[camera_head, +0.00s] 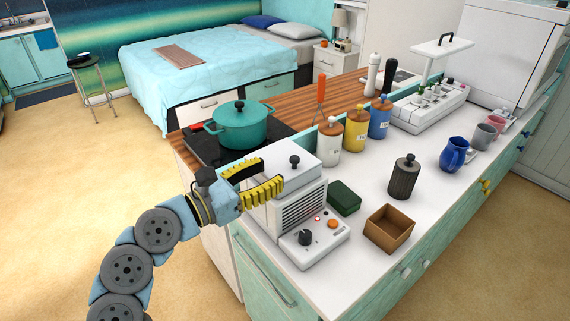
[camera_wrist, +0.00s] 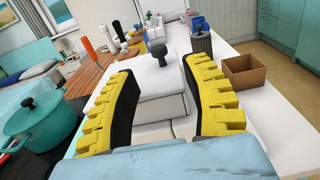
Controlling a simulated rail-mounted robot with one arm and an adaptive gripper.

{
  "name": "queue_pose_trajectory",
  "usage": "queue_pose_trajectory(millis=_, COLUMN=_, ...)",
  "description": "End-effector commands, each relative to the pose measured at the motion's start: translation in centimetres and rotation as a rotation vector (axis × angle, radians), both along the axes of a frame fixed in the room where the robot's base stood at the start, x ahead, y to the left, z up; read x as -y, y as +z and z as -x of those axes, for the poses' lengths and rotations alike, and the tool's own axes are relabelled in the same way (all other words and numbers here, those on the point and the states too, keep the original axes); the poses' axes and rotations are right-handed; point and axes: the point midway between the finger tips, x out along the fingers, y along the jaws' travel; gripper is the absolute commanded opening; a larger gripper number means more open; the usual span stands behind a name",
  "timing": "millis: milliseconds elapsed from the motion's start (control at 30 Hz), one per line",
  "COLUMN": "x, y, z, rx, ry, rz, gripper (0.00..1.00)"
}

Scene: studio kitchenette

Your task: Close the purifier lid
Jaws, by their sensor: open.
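The purifier (camera_head: 312,214) is a white box with a side grille, and a front panel with a black dial and small lights, on the near end of the counter. Its white lid (camera_head: 301,152) has a black knob (camera_head: 294,161); I cannot tell whether the lid sits fully flush. My gripper (camera_head: 272,173), with yellow ribbed fingers, is open and empty at the lid's left side. The fingers hide part of the purifier's upper left side.
A teal pot (camera_head: 241,127) stands on the black cooktop left of the purifier. A green box (camera_head: 344,198), brown open box (camera_head: 389,229) and dark canister (camera_head: 404,177) stand to its right. Jars (camera_head: 329,141) stand behind. A white device with a raised cover (camera_head: 441,46) is farther back.

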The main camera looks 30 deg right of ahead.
Motion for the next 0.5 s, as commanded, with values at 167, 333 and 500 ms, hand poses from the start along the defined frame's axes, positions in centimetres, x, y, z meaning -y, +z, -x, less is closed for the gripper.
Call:
queue_pose_trajectory(millis=167, x=-2.9, y=0.1, z=0.2, rx=0.001, ry=0.004, rz=0.002, gripper=0.48)
queue_pose_trajectory(millis=333, x=-4.3, y=0.1, z=0.4, rx=0.001, ry=0.002, rz=0.002, gripper=0.48)
queue_pose_trajectory(millis=500, x=-4.7, y=0.1, z=0.6, rx=0.001, ry=0.0, rz=0.002, gripper=0.48)
